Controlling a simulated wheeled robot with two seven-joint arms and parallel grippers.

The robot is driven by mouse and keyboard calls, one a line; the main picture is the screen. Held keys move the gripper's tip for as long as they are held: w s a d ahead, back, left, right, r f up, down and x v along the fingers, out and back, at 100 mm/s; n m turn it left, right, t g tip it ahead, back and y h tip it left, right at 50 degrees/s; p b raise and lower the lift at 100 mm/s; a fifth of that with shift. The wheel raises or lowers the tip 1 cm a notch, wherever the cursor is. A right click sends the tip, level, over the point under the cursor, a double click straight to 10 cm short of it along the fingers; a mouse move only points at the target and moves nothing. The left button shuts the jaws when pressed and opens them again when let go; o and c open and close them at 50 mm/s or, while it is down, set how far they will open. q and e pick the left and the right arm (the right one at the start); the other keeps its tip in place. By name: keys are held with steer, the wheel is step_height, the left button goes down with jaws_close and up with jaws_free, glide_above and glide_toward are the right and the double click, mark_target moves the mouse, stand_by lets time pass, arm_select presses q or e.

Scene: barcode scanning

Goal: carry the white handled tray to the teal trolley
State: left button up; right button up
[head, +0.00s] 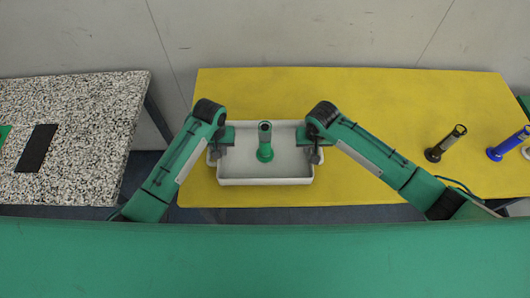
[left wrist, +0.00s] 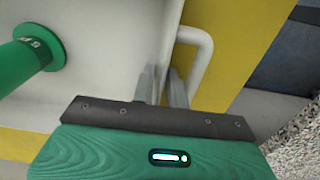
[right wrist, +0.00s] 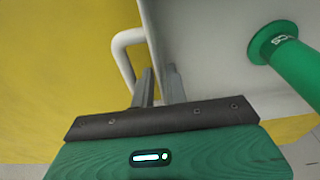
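The white handled tray (head: 265,181) sits on the yellow table, left of its middle. A green scanner-like handle (head: 265,142) stands upright in it; it also shows in the left wrist view (left wrist: 28,60) and right wrist view (right wrist: 285,52). My left gripper (left wrist: 164,85) is at the tray's left side, its fingers closed close together around the side wall, inside the handle loop (left wrist: 205,50). My right gripper (right wrist: 159,85) is likewise on the right wall, beside that side's handle loop (right wrist: 122,50). I cannot make out the teal trolley for certain.
On the yellow table (head: 400,95) at right stand a black handle (head: 447,143) and a blue handle (head: 508,145). A speckled table (head: 90,110) with a black pad (head: 36,148) stands at left, across a gap. The back wall is close behind the yellow table.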

arm_select(q)
steer(key=shift+f, duration=0.1)
arm_select(e)
steer(key=shift+f, duration=0.1)
arm_select(q)
jaws_close()
arm_select(e)
jaws_close()
arm_select(q)
steer(key=shift+r, duration=0.2)
arm_select(e)
steer(key=shift+r, duration=0.2)
